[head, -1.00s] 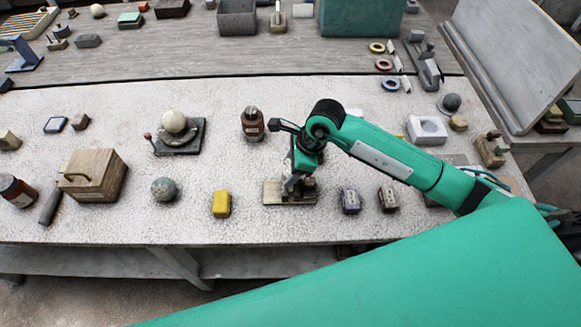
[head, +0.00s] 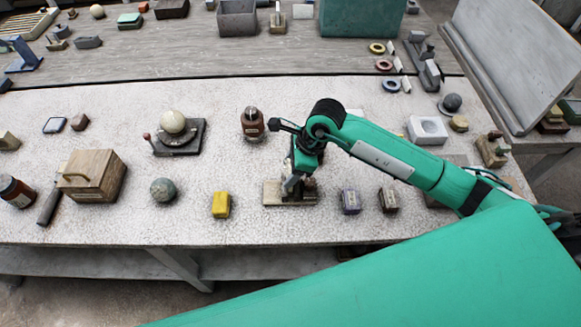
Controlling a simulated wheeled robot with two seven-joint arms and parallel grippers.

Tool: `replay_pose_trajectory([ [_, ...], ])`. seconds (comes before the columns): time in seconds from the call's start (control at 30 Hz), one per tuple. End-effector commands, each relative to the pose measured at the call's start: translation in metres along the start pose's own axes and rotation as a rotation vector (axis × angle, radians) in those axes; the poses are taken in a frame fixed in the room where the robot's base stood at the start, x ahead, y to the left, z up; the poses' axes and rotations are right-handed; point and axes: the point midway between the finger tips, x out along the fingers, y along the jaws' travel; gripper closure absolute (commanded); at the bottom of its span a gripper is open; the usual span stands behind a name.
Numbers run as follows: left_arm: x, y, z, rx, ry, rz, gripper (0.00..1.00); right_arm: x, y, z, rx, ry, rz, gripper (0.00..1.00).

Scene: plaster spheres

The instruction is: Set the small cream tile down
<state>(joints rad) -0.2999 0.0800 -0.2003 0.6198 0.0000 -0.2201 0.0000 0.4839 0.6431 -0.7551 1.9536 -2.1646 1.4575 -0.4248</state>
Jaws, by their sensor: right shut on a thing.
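My right gripper (head: 291,186) reaches down over a small wooden board (head: 272,194) near the front middle of the table. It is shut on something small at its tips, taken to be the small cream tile. The tile is too small and too hidden by the fingers to make out clearly. A dark brown piece stands on the board just right of the fingers. I cannot tell whether the held thing touches the board. My left gripper is not in view.
A yellow block (head: 221,204) stands left of the board, a purple block (head: 350,201) and a dark brown block (head: 388,200) right of it. A grey-green sphere (head: 163,190) lies farther left. Speckled tabletop is clear in front.

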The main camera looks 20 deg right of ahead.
Motion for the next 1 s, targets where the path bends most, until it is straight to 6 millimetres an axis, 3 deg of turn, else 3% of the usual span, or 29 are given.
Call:
replay_pose_trajectory([
  [1.0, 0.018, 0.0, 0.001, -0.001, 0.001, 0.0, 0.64, 0.017, 0.0, -0.007, 0.0, 0.0, 0.0, 0.71],
])
